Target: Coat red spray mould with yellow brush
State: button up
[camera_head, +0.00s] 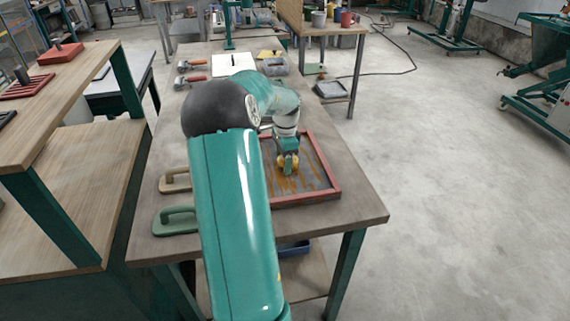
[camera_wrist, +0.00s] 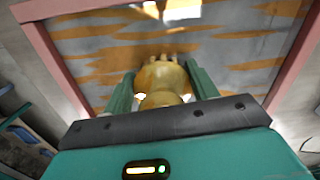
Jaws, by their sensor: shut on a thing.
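The red spray mould (camera_head: 334,178) is a shallow tray with a red frame on the near right part of the workbench. Its grey floor carries orange-yellow streaks with bare grey patches between them. In the wrist view its frame (camera_wrist: 48,60) runs along the left, top and right. My gripper (camera_head: 288,160) is over the mould, pointing down. Its green fingers (camera_wrist: 160,85) are shut on the yellow brush (camera_wrist: 160,77), which also shows in the head view (camera_head: 288,166). The brush tip is at or just above the mould floor; contact is unclear. My arm hides the mould's left side.
Two handled floats, one beige (camera_head: 175,180) and one green (camera_head: 176,220), lie left of my arm. Trowels (camera_head: 190,80), a white board (camera_head: 232,64) and a grey tray (camera_head: 275,66) lie farther back. A wooden shelf unit (camera_head: 75,165) stands left. Open floor (camera_head: 450,200) lies right.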

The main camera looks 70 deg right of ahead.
aim_at(287, 181)
jog(key=shift+w+d+f, duration=0.1)
jog(key=shift+w+d, duration=0.35)
jog(key=shift+d, duration=0.3)
jog(key=shift+w+d+f, duration=0.1)
jog(key=shift+w+d, duration=0.35)
jog(key=shift+d, duration=0.25)
jog(key=shift+w+d+r, duration=0.1)
jog(key=shift+w+d, duration=0.45)
jog(key=shift+d, duration=0.4)
jog(key=shift+w+d, duration=0.6)
jog(key=shift+d, duration=0.35)
jog(key=shift+w+d+r, duration=0.1)
jog(key=shift+w+d, duration=0.45)
jog(key=shift+d, duration=0.4)
jog(key=shift+s+a, duration=0.35)
jog(key=shift+a, duration=0.2)
jog(key=shift+s+a, duration=0.3)
jog(key=shift+a, duration=0.2)
jog(key=shift+s+a+f, duration=0.15)
jog(key=shift+s+a, duration=0.4)
jog(key=shift+a, duration=0.4)
jog(key=shift+s+a+f, duration=0.1)
jog(key=shift+s+a, duration=0.45)
jog(key=shift+a, duration=0.35)
